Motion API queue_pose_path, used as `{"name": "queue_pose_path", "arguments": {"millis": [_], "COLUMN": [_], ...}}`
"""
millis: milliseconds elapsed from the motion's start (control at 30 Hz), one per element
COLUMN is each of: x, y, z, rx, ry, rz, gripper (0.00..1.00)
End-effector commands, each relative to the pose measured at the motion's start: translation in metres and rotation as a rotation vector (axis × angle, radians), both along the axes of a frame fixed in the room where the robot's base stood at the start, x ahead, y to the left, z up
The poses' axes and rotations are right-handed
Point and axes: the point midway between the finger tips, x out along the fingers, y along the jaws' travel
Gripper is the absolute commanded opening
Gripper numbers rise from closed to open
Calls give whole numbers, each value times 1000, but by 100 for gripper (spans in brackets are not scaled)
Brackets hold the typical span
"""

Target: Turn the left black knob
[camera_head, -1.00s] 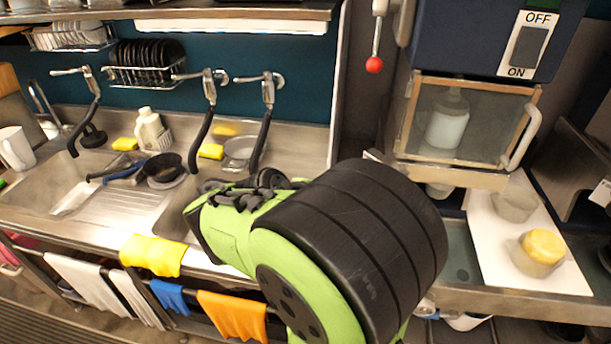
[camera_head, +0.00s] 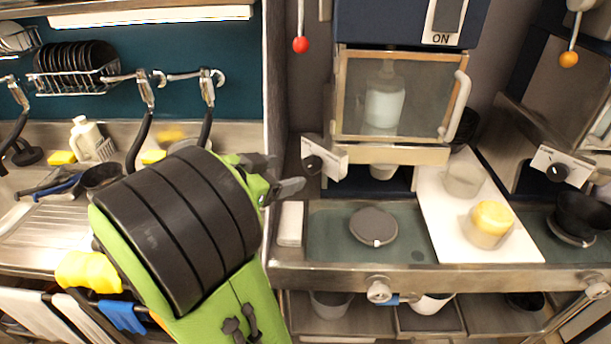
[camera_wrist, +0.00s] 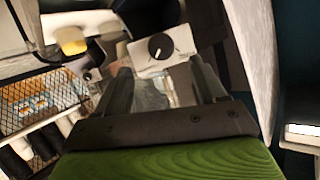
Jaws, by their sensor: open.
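The left black knob (camera_head: 312,165) sits on a small white panel at the left of the counter unit, under the cabinet with the glass door. It also shows in the wrist view (camera_wrist: 159,46), beyond the fingertips, with a white pointer mark on its face. A second black knob (camera_head: 557,172) sits on a white panel further right. My gripper (camera_head: 291,180) is open and empty, left of the left knob and apart from it. In the wrist view its two fingers (camera_wrist: 160,78) stand apart, with the knob panel ahead between them.
A white board (camera_head: 465,225) carries a container (camera_head: 487,225) with a yellow top. A round grey plate (camera_head: 373,226) lies on the counter. The glass-door cabinet (camera_head: 393,95) is above the knob. A red-ball lever (camera_head: 300,44) hangs above left. The sink (camera_head: 40,225) is left.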

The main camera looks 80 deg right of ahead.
Motion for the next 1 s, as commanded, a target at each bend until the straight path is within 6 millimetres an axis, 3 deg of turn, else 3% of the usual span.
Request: {"name": "queue_pose_path", "arguments": {"millis": [300, 433, 700, 1000], "x": [-30, -34, -35, -35], "y": [-60, -70, -72, -71], "z": [-23, -28, -29, -29], "rx": [2, 0, 1, 1], "ry": [0, -1, -2, -2], "rz": [-5, 0, 2, 1], "gripper": [70, 70, 68, 22]}}
